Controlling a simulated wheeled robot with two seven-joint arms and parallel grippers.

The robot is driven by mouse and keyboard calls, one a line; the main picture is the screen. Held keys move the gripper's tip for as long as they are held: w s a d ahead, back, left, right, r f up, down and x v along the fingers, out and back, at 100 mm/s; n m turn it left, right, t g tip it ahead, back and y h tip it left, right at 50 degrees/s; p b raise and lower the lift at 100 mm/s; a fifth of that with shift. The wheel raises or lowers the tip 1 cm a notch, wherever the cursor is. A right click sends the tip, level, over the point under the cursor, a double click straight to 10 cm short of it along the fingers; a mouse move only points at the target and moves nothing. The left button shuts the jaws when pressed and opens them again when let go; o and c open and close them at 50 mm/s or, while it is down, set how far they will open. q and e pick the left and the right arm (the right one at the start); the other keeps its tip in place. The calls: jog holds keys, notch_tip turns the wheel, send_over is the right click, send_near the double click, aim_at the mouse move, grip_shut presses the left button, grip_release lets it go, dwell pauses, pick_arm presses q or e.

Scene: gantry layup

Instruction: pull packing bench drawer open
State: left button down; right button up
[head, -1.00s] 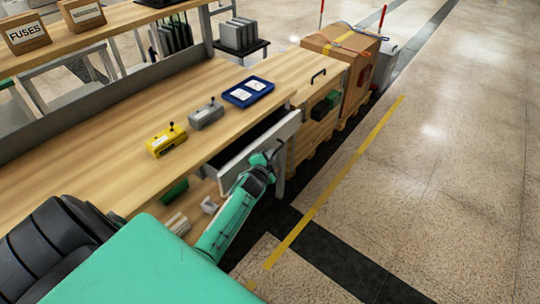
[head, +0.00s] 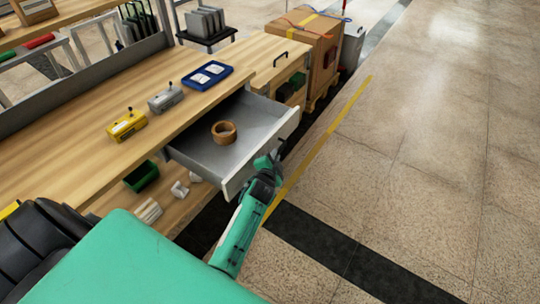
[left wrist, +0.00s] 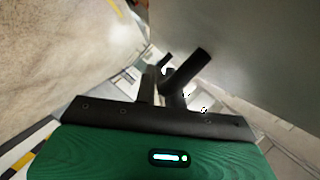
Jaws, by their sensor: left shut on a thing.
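The packing bench drawer (head: 208,162) is pulled well out from under the wooden bench top (head: 93,98) in the head view. It is grey inside, with a pale front panel (head: 262,150). A brown ring-shaped roll (head: 224,132) lies in it. My left gripper (head: 270,166) is at the outer face of the drawer front, shut on the drawer handle, which is mostly hidden by the fingers. In the left wrist view, the dark gripper fingers (left wrist: 172,88) are close to a broad grey surface. My right gripper is not in view.
A yellow device (head: 127,125), a grey device (head: 166,98) and a blue tray (head: 207,75) stand on the bench. A green bin (head: 141,176) sits on the lower shelf. A large carton (head: 304,50) stands beyond the bench. The floor at right is clear.

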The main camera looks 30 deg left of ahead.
pick_arm(q)
jog(key=shift+d, duration=0.15)
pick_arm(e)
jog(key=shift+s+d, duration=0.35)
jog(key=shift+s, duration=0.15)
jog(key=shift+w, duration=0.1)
pick_arm(q)
jog(key=c, duration=1.5)
grip_release()
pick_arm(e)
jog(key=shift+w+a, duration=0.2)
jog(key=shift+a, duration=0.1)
pick_arm(q)
jog(key=shift+v, duration=6.9)
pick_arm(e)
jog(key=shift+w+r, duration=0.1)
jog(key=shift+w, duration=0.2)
pick_arm(q)
jog(key=shift+f, duration=0.2)
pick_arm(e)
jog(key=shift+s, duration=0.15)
